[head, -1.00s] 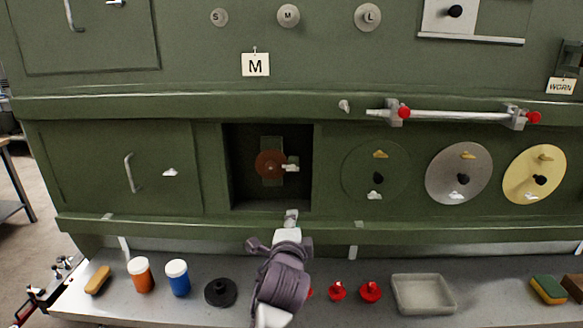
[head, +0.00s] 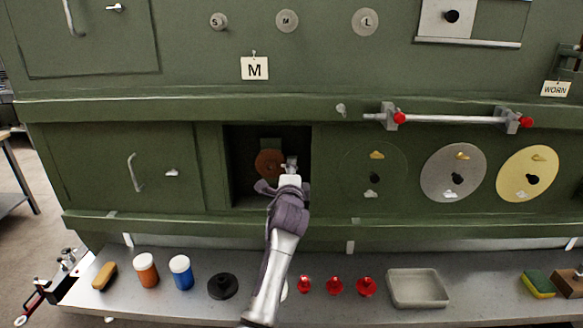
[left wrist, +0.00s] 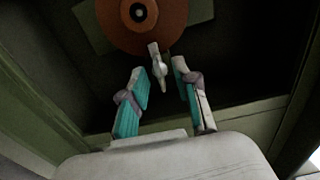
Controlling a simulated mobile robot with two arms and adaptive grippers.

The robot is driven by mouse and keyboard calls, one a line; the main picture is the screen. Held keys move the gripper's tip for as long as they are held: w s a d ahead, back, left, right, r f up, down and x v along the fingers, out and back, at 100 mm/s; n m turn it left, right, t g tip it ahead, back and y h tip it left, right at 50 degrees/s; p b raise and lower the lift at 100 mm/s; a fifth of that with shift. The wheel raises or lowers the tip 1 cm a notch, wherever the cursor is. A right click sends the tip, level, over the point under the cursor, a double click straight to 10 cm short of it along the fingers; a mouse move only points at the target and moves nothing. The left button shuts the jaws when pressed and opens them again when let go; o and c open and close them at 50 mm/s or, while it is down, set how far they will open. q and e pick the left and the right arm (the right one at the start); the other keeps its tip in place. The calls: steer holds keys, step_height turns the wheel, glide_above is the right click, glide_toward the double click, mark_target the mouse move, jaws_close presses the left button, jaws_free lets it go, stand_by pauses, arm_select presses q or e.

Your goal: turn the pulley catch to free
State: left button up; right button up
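The brown-red pulley (head: 268,163) sits in a dark square recess in the green panel. It also shows at the top of the left wrist view (left wrist: 155,20). My left gripper (head: 290,168) reaches into the recess at the pulley's lower right. In the wrist view its two teal-padded fingers (left wrist: 160,84) are open, one on each side of the catch, with gaps visible. In the head view the gripper mostly hides the catch. My right gripper is not in view.
The recess walls (head: 238,180) stand close around the gripper. A handled panel (head: 90,170) lies left and several round covers (head: 453,172) right. The bench below holds an orange jar (head: 146,272), a blue jar (head: 181,274), red knobs (head: 335,286) and a grey tray (head: 418,289).

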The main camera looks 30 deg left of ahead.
arm_select(q)
steer(key=shift+w+a, duration=0.2)
steer(key=shift+w, duration=0.05)
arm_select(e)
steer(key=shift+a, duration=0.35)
arm_select(q)
jaws_close()
